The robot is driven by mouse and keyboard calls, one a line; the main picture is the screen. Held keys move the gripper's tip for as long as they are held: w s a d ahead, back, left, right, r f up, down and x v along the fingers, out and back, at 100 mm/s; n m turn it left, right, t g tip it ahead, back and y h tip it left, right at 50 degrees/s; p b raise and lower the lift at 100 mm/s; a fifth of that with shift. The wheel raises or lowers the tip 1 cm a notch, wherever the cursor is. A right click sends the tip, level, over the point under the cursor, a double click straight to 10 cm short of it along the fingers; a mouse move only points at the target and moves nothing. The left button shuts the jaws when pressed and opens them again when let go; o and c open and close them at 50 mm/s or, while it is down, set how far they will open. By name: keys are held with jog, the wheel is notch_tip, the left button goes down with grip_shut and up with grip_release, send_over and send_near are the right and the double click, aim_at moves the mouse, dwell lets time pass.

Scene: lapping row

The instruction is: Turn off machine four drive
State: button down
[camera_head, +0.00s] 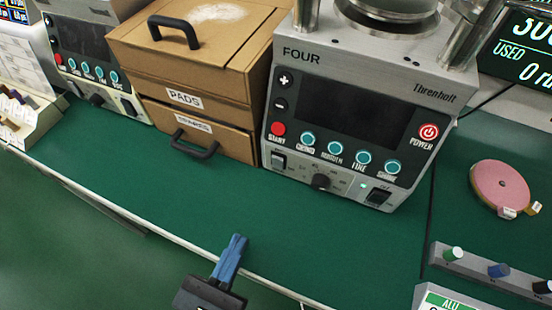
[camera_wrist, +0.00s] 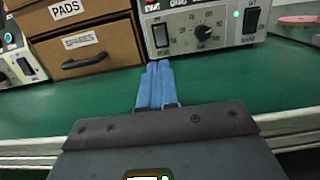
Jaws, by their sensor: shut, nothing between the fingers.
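The grey machine marked FOUR (camera_head: 302,54) stands on the green bench top. Its upper panel has a dark screen, a red START button (camera_head: 278,128), several teal buttons and a red POWER button (camera_head: 429,131). Its lower strip has a left rocker switch (camera_head: 279,160), a black knob (camera_head: 321,181) and a right rocker switch (camera_head: 379,196) beside a lit green lamp (camera_head: 363,185). The strip also shows in the wrist view, with the right rocker (camera_wrist: 251,20); small labels are unreadable. My gripper (camera_head: 238,238), with blue fingers, is shut and empty, in front of the machine and apart from it.
A brown drawer box (camera_head: 190,106) marked PADS stands left of the machine, with another machine (camera_head: 88,66) beyond it. A pink disc (camera_head: 500,186) and a grey rack (camera_head: 480,268) with coloured knobs are at right. The bench directly before machine FOUR is clear.

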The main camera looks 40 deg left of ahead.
aim_at(276, 161)
jog(key=shift+w+a, duration=0.1)
jog(key=shift+r, duration=0.1)
jog(key=p+x, duration=0.1)
jog(key=x, duration=1.3)
